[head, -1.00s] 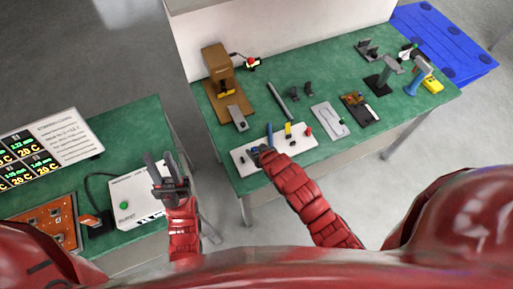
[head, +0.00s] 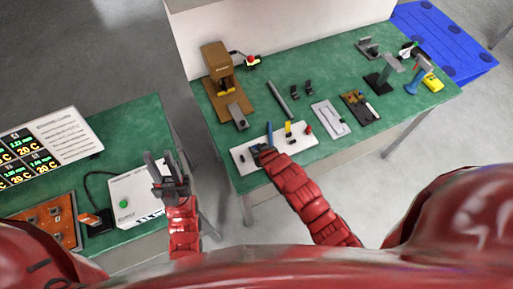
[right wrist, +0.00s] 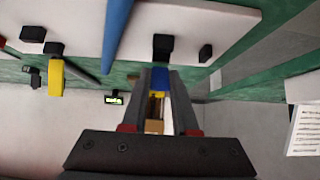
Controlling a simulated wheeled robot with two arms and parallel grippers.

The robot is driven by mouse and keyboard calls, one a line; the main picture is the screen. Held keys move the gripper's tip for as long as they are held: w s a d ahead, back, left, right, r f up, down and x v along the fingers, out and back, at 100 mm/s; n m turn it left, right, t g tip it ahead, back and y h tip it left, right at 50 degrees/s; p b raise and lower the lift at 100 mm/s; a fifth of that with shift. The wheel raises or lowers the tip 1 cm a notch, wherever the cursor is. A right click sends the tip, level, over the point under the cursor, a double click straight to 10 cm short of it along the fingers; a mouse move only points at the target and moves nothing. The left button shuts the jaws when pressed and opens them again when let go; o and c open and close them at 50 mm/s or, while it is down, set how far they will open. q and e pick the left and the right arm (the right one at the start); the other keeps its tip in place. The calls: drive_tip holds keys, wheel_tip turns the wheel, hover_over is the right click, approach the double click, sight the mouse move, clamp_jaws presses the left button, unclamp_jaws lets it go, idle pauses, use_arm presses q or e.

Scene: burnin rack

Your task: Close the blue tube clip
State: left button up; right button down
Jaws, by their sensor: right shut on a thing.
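The blue tube clip (right wrist: 172,82) shows as a blue piece between my right fingertips in the right wrist view. My right gripper (right wrist: 163,95) is shut on it, at the white board (head: 240,166). Most of the clip is hidden by the fingers, and I cannot tell whether its latch is closed. A long blue lever or rod (right wrist: 115,32) stands up from the board beside the gripper, also visible in the head view (head: 269,133). In the head view my right gripper (head: 260,152) is over the board's left part. My left gripper (head: 164,164) is open and empty above the left table.
The board also carries a yellow part (head: 288,128), a red part (head: 308,128) and small black blocks. A brown press (head: 217,60) stands behind to the left. A white box (head: 132,198) lies below my left gripper. Tools occupy the table's right end.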

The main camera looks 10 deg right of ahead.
drive_tip(key=f+t+b, duration=0.1)
drive_tip(key=b, duration=0.3)
drive_tip(key=t+y+b, duration=0.1)
drive_tip(key=t+b, duration=0.1)
drive_tip(key=b, duration=0.1)
drive_tip(key=s+f+t+b, duration=0.1)
drive_tip(key=b, duration=0.3)
drive_tip(key=shift+s+d+f+t+y+b, duration=0.1)
drive_tip(key=shift+d+f+t+y+b, duration=0.15)
drive_tip(key=shift+f+t+y+b, duration=0.05)
drive_tip(key=shift+r, duration=0.4)
